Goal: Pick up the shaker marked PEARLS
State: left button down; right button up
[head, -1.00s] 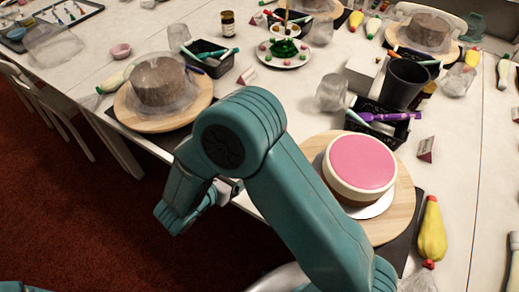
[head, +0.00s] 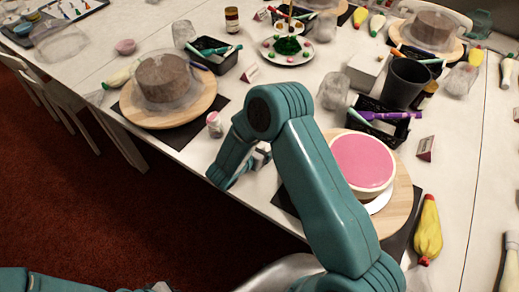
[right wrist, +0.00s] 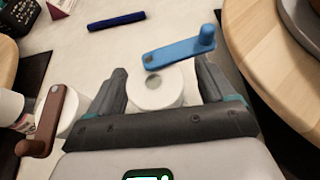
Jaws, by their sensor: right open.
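A small shaker-like jar (head: 214,124) with a pale cap stands near the table's front edge, left of my right arm in the head view; I cannot read its label. My right gripper (head: 262,155) is partly hidden behind my forearm. In the right wrist view my right gripper (right wrist: 161,68) is open, its fingers on either side of a white round container (right wrist: 155,92) with a blue lever (right wrist: 180,50). Another white container with a brown lever (right wrist: 42,125) stands to the left. No PEARLS mark is legible.
A wooden turntable with a pink-topped cake (head: 363,160) is right of my right arm. Another turntable (head: 190,115) carries a brown cake at left. A turntable rim (right wrist: 255,40) lies close right of the gripper. A dark blue stick (right wrist: 117,21) lies beyond it.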

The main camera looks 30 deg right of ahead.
jog(key=shift+w+d+f, duration=0.1)
jog(key=shift+d, duration=0.15)
jog(key=shift+a, duration=0.15)
jog(key=c, duration=1.2)
